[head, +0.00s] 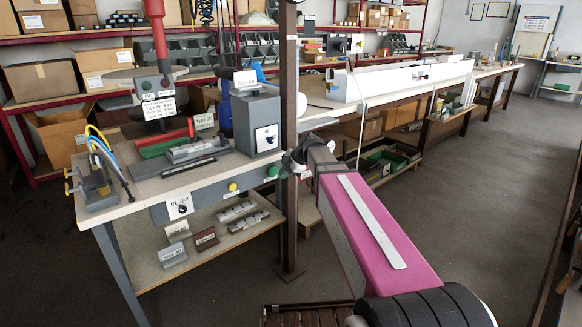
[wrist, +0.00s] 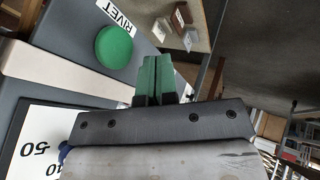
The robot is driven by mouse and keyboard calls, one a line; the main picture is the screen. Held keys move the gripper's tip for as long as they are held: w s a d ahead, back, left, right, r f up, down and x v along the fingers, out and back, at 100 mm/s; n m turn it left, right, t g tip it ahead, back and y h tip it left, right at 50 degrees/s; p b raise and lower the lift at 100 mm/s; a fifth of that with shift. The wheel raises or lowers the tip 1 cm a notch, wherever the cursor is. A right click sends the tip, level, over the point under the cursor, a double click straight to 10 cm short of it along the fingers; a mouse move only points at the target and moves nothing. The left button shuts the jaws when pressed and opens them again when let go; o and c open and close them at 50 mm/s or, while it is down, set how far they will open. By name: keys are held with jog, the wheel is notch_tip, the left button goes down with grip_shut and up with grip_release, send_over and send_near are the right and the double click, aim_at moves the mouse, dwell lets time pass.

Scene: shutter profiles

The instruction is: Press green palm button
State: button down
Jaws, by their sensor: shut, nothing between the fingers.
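The green palm button (wrist: 114,46) is a round green disc on the grey panel, beside a white label reading RIVET, in the wrist view. In the head view it is the green spot (head: 272,171) on the bench's front panel, right of a yellow button. My gripper (wrist: 155,62) shows green fingertips pressed together, with nothing between them. In the wrist view the fingertips appear to the right of the button, with a gap in the picture. In the head view my gripper (head: 293,160) is just right of the button, in front of the bench corner; its tips are hard to make out.
A dark upright post (head: 289,120) stands right beside my gripper. The yellow button (head: 232,187) is on the same panel. The bench (head: 115,213) carries a grey box (head: 256,122) and a press with a red handle. A lower shelf holds metal blocks. Open floor lies to the right.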

aim_at(272, 171)
jog(key=shift+w+a+f, duration=0.25)
jog(key=shift+w+a, duration=0.45)
jog(key=shift+w, duration=0.25)
jog(key=shift+w+a+f, duration=0.2)
jog(key=shift+w+a, duration=0.45)
jog(key=shift+w, duration=0.25)
